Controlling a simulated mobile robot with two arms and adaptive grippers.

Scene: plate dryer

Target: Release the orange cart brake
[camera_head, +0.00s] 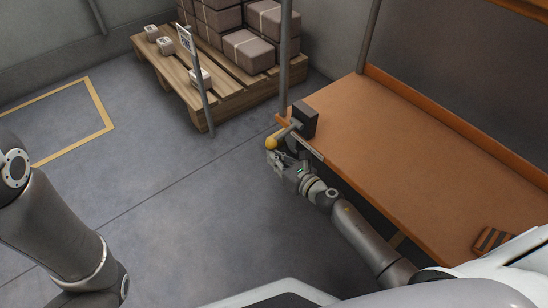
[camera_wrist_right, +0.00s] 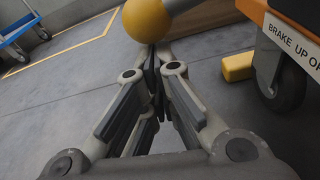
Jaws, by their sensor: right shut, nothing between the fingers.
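The orange cart (camera_head: 400,150) stands at the right in the head view, with a flat orange deck. In the right wrist view the knob (camera_wrist_right: 147,20) is large at the top, just beyond my fingertips, on a grey bar. My right gripper (camera_head: 276,158) is shut and empty, close below the knob; I cannot tell whether it touches. It also shows in the right wrist view (camera_wrist_right: 153,68). A label starting "BRAKE UP" (camera_wrist_right: 293,44) is on the cart edge. My left gripper is out of view.
A wooden pallet (camera_head: 205,106) with brown boxes (camera_head: 247,50) stands behind the cart's left end. A caster wheel (camera_wrist_right: 283,84) and a yellow block (camera_wrist_right: 238,66) are under the cart edge. A blue trolley (camera_wrist_right: 20,32) is far left. Floor at left is clear.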

